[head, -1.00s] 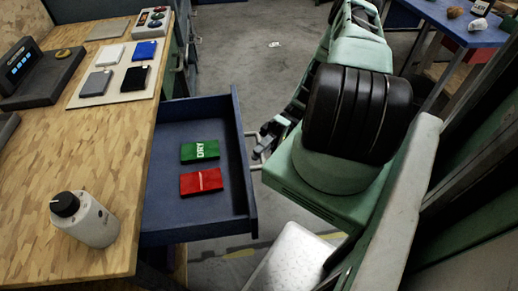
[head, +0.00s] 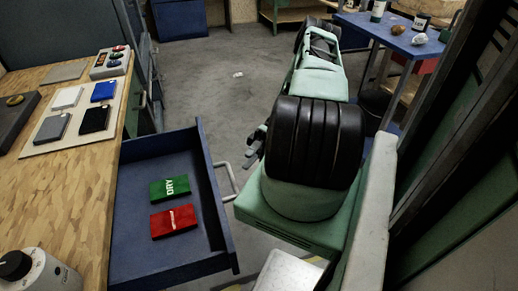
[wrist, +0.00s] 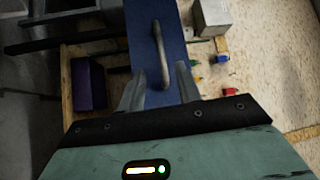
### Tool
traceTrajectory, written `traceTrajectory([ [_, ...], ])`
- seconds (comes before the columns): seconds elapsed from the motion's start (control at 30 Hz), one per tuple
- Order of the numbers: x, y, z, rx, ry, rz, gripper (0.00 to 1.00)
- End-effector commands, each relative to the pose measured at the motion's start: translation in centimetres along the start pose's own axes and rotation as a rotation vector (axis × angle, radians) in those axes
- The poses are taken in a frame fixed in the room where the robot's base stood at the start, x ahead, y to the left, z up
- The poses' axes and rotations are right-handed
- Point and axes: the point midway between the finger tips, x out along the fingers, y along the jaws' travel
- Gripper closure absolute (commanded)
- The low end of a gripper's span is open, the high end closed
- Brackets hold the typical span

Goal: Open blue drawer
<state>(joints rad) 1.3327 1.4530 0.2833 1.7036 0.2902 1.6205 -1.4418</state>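The blue drawer (head: 130,245) stands pulled out from under the wooden workbench, its inside showing. A green block marked DRY (head: 170,188) and a red block (head: 173,221) lie in it. Its grey bar handle (head: 226,181) is on the outer front, and this handle also shows in the wrist view (wrist: 157,40) on the blue front. My gripper (wrist: 161,68) is open, its two fingers spread to either side of the handle's near end in that view. In the head view my gripper (head: 251,148) is just beyond the handle, seemingly apart from it and partly hidden by my arm.
The wooden bench (head: 70,190) carries a white board (head: 60,142) with several cards, a button box (head: 110,62) and a grey cylinder with a black knob (head: 38,275). A blue table (head: 390,37) stands at the back right. The floor (head: 205,85) behind the drawer is open.

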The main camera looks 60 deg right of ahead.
Motion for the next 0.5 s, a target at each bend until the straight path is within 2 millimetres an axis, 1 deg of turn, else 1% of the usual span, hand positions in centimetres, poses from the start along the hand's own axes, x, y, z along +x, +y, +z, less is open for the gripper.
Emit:
traceTrajectory([
  [0.03, -1.2, 0.3, 0.1, -0.001, 0.001, 0.004, 0.66],
  [0.2, -4.4, 0.2, 0.0, 0.0, 0.001, 0.003, 0.66],
  [0.33, -5.9, 0.2, 0.0, 0.0, 0.001, 0.001, 0.66],
  [0.5, -6.7, 0.0, 0.0, 0.0, 0.0, 0.0, 0.66],
])
